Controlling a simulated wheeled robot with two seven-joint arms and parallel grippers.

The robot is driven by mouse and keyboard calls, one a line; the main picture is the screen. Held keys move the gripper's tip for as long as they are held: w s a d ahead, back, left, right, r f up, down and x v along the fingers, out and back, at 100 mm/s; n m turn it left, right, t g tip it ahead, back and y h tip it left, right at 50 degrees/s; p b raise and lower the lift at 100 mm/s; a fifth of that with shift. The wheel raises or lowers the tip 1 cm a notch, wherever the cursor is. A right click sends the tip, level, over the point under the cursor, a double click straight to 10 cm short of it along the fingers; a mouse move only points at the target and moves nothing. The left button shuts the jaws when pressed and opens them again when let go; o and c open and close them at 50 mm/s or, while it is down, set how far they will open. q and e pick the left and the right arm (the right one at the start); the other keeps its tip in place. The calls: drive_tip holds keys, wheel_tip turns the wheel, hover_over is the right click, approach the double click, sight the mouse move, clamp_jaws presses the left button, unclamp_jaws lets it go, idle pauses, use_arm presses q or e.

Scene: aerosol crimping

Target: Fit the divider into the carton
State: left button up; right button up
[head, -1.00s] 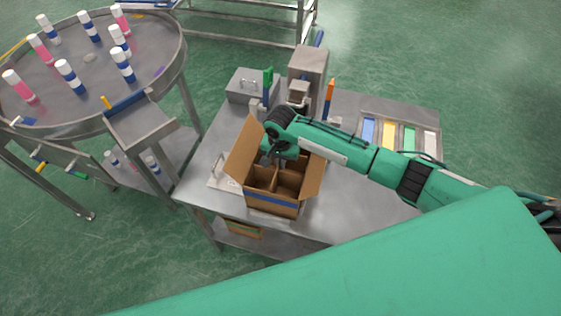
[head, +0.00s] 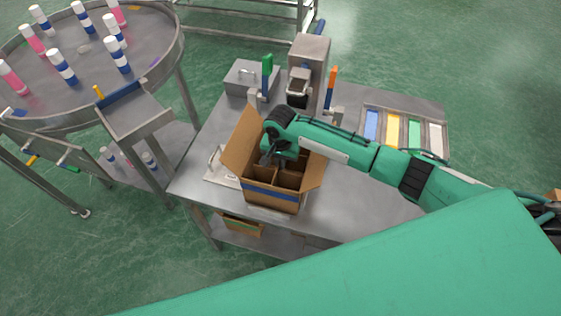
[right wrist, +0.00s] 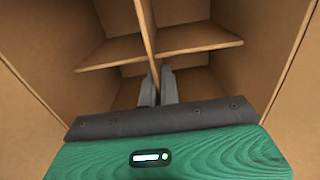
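The open brown carton (head: 271,204) stands on the steel table with its flaps up and a blue band on its front. The brown divider (head: 290,179) is inside it and splits the inside into cells; its crossing panels (right wrist: 203,39) also show in the right wrist view. My right gripper (head: 268,158) reaches down into the carton from above. In the right wrist view its two grey fingers (right wrist: 158,84) lie close on either side of one thin divider panel and appear shut on it. I cannot tell whether the divider touches the carton floor. My left gripper is not in view.
A small press (head: 309,62) and a steel box (head: 247,77) stand behind the carton. A tray with coloured strips (head: 402,133) lies at the right. A round table (head: 80,78) with several bottles stands at the left. The table front right of the carton is clear.

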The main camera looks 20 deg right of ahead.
drive_tip(key=o, duration=0.5)
wheel_tip(320, 180, up, 14)
drive_tip(key=b, duration=0.3)
drive_tip(key=shift+f, duration=0.1)
idle(0.5)
